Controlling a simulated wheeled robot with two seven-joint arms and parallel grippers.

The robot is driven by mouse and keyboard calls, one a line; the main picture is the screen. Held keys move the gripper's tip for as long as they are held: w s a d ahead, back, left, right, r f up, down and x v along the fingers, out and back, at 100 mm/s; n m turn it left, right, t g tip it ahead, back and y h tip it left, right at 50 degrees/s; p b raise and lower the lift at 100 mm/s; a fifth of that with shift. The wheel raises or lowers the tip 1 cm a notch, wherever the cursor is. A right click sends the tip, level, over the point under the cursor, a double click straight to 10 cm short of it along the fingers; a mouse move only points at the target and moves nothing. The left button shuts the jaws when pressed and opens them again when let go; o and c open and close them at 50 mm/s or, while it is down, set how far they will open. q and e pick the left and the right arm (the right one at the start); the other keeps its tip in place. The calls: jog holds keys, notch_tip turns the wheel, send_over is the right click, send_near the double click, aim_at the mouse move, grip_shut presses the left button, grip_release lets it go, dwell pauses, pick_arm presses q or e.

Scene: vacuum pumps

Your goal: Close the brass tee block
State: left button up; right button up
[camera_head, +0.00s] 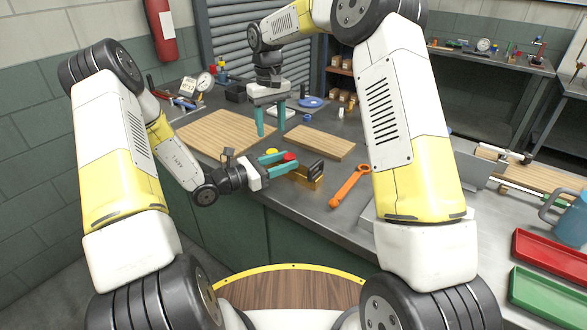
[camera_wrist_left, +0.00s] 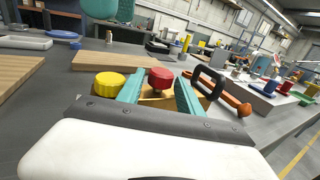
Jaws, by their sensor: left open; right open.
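The brass tee block (camera_head: 309,183) stands near the bench's front edge, with a black loop handle (camera_head: 317,167) at its right end. A red knob (camera_head: 290,156) and a yellow knob (camera_head: 271,152) show by my left gripper. My left gripper (camera_head: 289,160) is open and level, its teal fingers reaching toward the block. In the left wrist view the red knob (camera_wrist_left: 160,77) appears between the fingers, the yellow knob (camera_wrist_left: 110,84) left of them, and the handle (camera_wrist_left: 209,83) right. The fingers partly hide the brass body. My right gripper (camera_head: 270,130) is open, empty and pointing down farther back.
An orange wrench (camera_head: 349,187) lies right of the block. Wooden boards (camera_head: 318,142) (camera_head: 212,134) lie behind and to the left. A blue dish (camera_head: 310,102) and small parts sit farther back. Red (camera_head: 552,254) and green (camera_head: 545,294) trays are at the right.

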pick_arm(q)
jog(key=shift+x, duration=1.25)
grip_shut()
dwell(0.5)
